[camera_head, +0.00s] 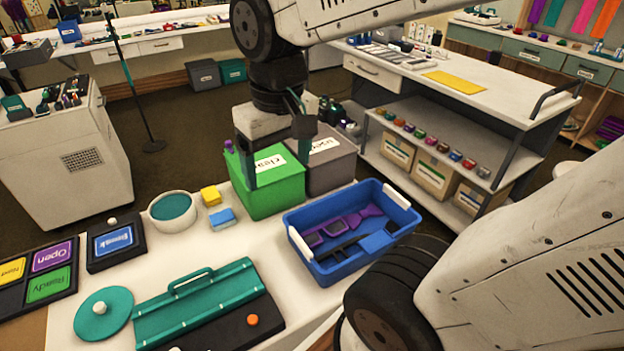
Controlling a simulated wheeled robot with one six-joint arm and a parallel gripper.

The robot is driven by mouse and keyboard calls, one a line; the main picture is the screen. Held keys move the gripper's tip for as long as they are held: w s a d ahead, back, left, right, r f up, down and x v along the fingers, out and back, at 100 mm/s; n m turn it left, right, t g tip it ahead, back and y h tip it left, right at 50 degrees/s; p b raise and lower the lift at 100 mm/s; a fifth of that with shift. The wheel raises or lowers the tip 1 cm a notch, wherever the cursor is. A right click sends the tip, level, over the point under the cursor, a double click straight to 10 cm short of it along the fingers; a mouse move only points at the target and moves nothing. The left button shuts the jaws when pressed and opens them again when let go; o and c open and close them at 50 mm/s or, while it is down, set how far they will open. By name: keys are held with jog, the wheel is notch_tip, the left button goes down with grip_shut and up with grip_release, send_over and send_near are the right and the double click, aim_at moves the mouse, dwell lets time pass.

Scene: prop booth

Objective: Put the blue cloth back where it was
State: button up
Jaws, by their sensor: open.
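A small blue folded piece (222,219), which looks like the blue cloth, lies on the white table in front of a yellow one (210,195). My gripper (277,175) is open, pointing down above and in front of the green bin (272,196) labelled "clean". No cloth shows between its fingers. The blue piece is left of and below the gripper in the picture, apart from it. The insides of both bins are not visible.
A blue tray (318,270) with white handles holds purple, dark and blue items. A white pot with teal inside (172,212), a teal lid (104,314), a teal toolbox-like panel (200,300) and labelled tiles (113,241) crowd the table's left. A little white tabletop is clear mid-table.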

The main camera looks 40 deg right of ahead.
jog(key=s, duration=0.7)
jog(key=shift+s+d, duration=0.15)
jog(key=shift+s, duration=0.1)
